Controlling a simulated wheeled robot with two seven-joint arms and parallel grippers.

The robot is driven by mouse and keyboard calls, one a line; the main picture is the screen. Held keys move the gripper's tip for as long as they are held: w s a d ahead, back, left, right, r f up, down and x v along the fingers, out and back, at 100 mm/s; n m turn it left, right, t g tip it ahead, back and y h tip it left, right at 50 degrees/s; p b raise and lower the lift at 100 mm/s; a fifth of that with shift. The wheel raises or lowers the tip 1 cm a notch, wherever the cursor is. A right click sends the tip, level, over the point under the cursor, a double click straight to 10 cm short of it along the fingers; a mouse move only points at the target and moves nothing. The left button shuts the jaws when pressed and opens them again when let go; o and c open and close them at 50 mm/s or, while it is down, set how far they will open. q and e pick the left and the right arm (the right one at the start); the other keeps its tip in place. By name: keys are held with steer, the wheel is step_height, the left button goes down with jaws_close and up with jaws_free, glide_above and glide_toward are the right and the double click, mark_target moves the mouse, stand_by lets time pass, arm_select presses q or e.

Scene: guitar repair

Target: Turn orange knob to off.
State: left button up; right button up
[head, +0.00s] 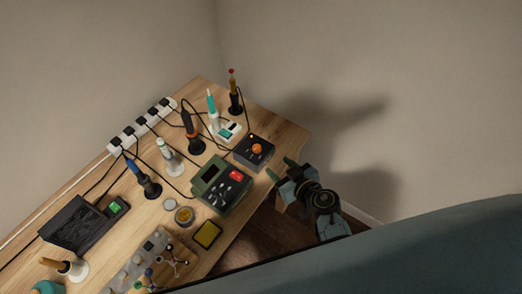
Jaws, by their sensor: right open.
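The orange knob (257,148) sits on top of a small dark box (248,158) near the right edge of the wooden bench. The knob's pointer direction is too small to tell. My right gripper (280,168) is just to the right of and below the box, near the bench edge. Its two green-tipped fingers are apart, with nothing between them. It does not appear to touch the knob. My left gripper is not in view.
A green device with a red button (222,188) stands left of the box. Several soldering tools in stands, a white power strip (141,127) and cables crowd the bench (284,131). A yellow-topped pad (207,233) lies near the front edge.

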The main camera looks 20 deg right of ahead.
mark_target(259, 149)
steer(key=b+x, duration=0.4)
steer(key=x, duration=0.6)
steer(key=shift+f, duration=0.25)
steer(key=shift+b+x, duration=0.3)
steer(key=shift+x, duration=0.5)
steer(key=shift+r, duration=0.15)
steer(key=c, duration=1)
